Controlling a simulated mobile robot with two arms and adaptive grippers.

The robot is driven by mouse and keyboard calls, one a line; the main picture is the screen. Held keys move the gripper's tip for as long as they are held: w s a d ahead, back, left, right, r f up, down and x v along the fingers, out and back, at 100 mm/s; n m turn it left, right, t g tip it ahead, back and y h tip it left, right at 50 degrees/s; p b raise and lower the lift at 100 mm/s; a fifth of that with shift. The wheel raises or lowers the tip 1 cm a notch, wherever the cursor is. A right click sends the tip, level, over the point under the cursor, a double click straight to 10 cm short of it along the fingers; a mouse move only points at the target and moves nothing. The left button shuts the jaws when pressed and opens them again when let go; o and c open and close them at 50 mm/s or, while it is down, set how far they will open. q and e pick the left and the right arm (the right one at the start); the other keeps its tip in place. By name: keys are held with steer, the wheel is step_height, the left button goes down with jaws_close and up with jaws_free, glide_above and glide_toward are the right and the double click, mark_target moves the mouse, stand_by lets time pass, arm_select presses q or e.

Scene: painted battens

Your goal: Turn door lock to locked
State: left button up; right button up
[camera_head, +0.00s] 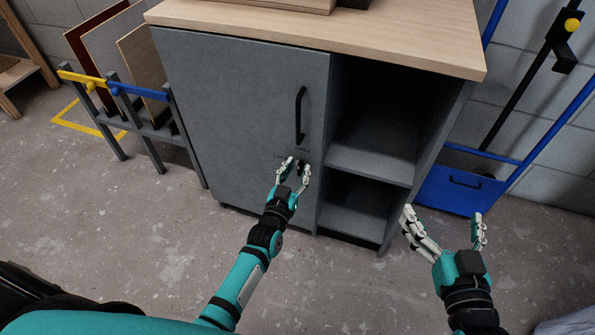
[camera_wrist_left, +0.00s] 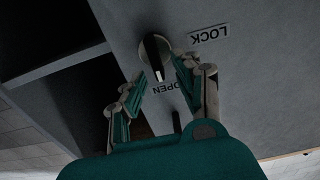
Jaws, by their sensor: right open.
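The door lock is a round knob with a dark lever (camera_wrist_left: 153,48) on the grey cabinet door (camera_head: 235,100). In the left wrist view a white line on the lever points toward the OPEN label (camera_wrist_left: 169,88); the LOCK label (camera_wrist_left: 209,34) sits to the right of the knob. My left gripper (camera_head: 296,165) is open at the lock, below the door handle. In the left wrist view its fingertips (camera_wrist_left: 158,76) are apart on either side of the lever, with visible gaps. In the head view the gripper mostly hides the knob. My right gripper (camera_head: 443,213) is open and empty, right of the cabinet.
A black vertical handle (camera_head: 299,115) stands out from the door just above the lock. Open shelves (camera_head: 370,155) lie right of the door under a wooden top (camera_head: 400,38). A panel rack (camera_head: 150,133) stands left, and a blue trolley (camera_head: 455,190) stands right. The front floor is bare.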

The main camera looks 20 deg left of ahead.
arm_select(q)
steer(key=shift+w, duration=0.3)
arm_select(e)
steer(key=shift+w+r+t, duration=0.1)
steer(key=shift+r+t, duration=0.2)
steer(key=shift+r, duration=0.1)
arm_select(q)
steer(key=shift+c, duration=0.4)
jaws_close()
